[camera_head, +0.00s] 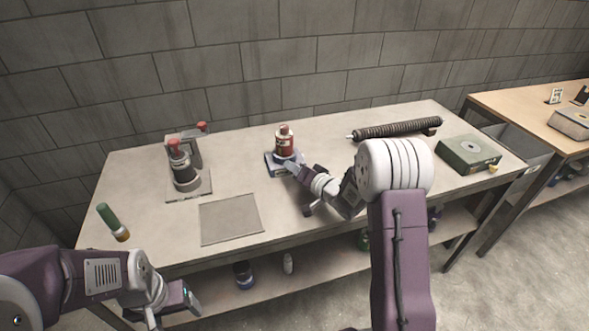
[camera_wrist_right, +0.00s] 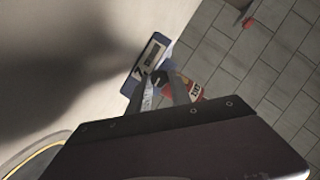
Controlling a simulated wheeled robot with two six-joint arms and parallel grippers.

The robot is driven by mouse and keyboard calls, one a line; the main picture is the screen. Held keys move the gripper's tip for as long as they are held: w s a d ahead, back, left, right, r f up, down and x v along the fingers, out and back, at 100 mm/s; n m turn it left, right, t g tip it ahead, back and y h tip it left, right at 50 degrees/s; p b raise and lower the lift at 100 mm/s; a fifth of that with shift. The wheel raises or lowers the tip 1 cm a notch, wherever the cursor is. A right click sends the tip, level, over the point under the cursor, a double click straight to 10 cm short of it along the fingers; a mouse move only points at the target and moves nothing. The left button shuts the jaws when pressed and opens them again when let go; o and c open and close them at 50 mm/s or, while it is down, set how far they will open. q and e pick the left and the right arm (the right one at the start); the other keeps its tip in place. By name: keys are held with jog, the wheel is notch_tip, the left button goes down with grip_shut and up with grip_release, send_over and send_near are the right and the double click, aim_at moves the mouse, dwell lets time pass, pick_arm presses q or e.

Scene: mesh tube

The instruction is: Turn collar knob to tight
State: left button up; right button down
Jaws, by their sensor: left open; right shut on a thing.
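A red bottle (camera_head: 284,142) with a pale cap stands upright on a blue base (camera_head: 271,165) at the back middle of the bench. In the right wrist view the base (camera_wrist_right: 134,84) has a pale marked panel, and the bottle (camera_wrist_right: 195,88) is partly hidden by a finger. My right gripper (camera_head: 291,168) is at the front right of the base. In the right wrist view its fingers (camera_wrist_right: 164,90) close on a small dark knob (camera_wrist_right: 161,76) beside the panel; the grip is partly hidden. My left gripper (camera_head: 186,297) is open and empty, low at the front left, off the bench.
A flat grey mat (camera_head: 230,219) lies front centre, and a green-handled tool (camera_head: 111,221) is at the left edge. A black mesh tube (camera_head: 397,130) and a green box (camera_head: 468,154) are at the right.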

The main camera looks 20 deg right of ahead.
dwell(0.5)
jog(key=c, duration=1.2)
grip_release()
jog(key=shift+d, duration=0.1)
jog(key=shift+s+d+b, duration=0.1)
jog(key=shift+s+b, duration=0.2)
jog(key=shift+b, duration=0.1)
jog(key=b+v, duration=0.3)
jog(key=v, duration=0.4)
jog(key=shift+s+d, duration=0.15)
jog(key=shift+s, duration=0.1)
jog(key=shift+s+r, duration=0.25)
jog(key=shift+s, duration=0.1)
